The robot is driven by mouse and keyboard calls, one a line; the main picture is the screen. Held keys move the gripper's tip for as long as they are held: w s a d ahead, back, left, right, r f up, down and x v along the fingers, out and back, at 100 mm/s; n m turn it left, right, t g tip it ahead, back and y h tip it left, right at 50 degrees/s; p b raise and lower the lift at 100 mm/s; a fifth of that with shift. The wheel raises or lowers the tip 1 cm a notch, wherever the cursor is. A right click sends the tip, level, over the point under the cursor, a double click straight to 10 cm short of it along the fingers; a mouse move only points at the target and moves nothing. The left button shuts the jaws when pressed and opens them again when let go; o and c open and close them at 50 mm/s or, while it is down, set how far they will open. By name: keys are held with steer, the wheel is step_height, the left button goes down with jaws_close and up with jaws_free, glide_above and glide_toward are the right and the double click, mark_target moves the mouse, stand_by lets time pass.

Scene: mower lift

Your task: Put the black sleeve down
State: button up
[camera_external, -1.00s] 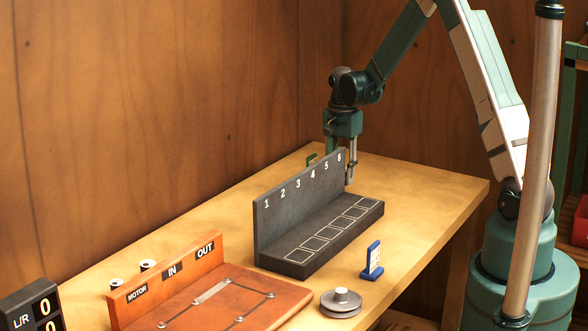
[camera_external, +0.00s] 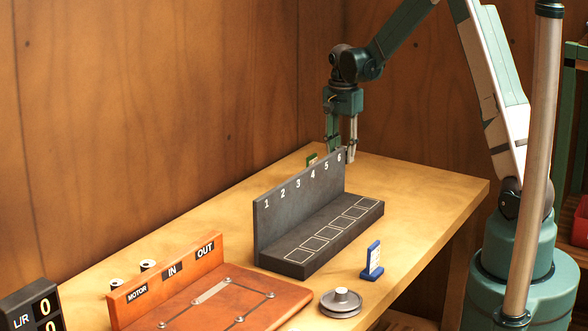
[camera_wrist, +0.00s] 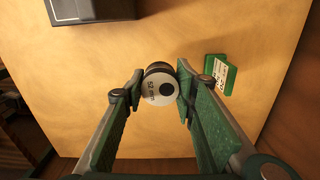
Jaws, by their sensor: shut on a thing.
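My gripper (camera_external: 342,152) is in the external view, pointing down above the far end of the table, behind the slotted rack's numbered wall. In the wrist view my gripper (camera_wrist: 159,88) is shut on a short round sleeve (camera_wrist: 157,90). I cannot make out the sleeve in the external view. How high it is above the table is hard to tell.
A green labelled block (camera_wrist: 219,75) lies right of the sleeve. A blue tag stand (camera_external: 371,260), a grey pulley (camera_external: 341,303) and an orange board (camera_external: 250,291) are nearer. Bare tabletop surrounds the sleeve.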

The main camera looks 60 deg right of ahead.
steer(key=shift+w+a, duration=0.1)
steer(key=shift+a, duration=0.05)
stand_by(0.5)
steer(key=w+a+n, duration=0.3)
steer(key=w+a, duration=0.1)
steer(key=a, duration=0.6)
steer(key=w+a+n, duration=0.3)
steer(key=w+a, duration=0.2)
steer(key=a, duration=0.5)
steer(key=w+a+n, duration=0.3)
steer(key=w+a, duration=0.1)
steer(key=a, duration=0.6)
steer(key=a+n+b, duration=0.1)
steer(key=a+n, duration=0.6)
steer(key=a, duration=2.5)
steer(key=shift+w+r+n, duration=0.15)
steer(key=shift+w+n, duration=0.25)
steer(key=shift+d, duration=0.1)
steer(key=shift+f, duration=3.1)
steer(key=shift+f, duration=0.1)
